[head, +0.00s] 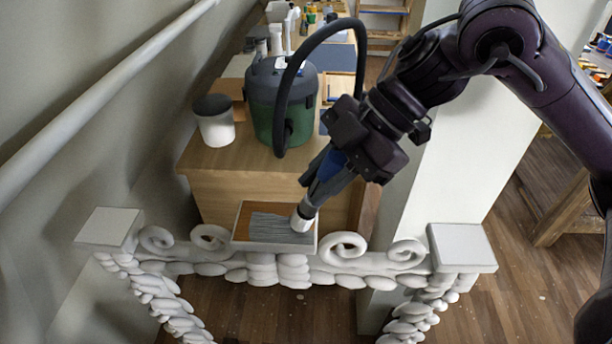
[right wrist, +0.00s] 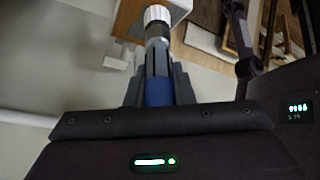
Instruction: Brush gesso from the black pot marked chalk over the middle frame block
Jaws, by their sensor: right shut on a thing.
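The middle frame block (head: 240,222) sits at the top centre of the white carved frame. Its face is brown at the left, with a grey streaked area (head: 275,229) over much of the rest. My right gripper (head: 328,172) is shut on a brush with a blue grip (right wrist: 157,92) and a white end (head: 300,218). The brush slants down, and its white end is at the block's right part; I cannot tell if it presses there. In the right wrist view the white end (right wrist: 157,14) overlaps the brown block. I cannot make out a black pot marked chalk. My left gripper is out of view.
A white pot with a dark top (head: 216,124) and a green canister with a black hose (head: 270,112) stand on the wooden cabinet (head: 230,165) behind. Pale end blocks stand left (head: 110,226) and right (head: 462,246). Scrolls flank the middle block closely.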

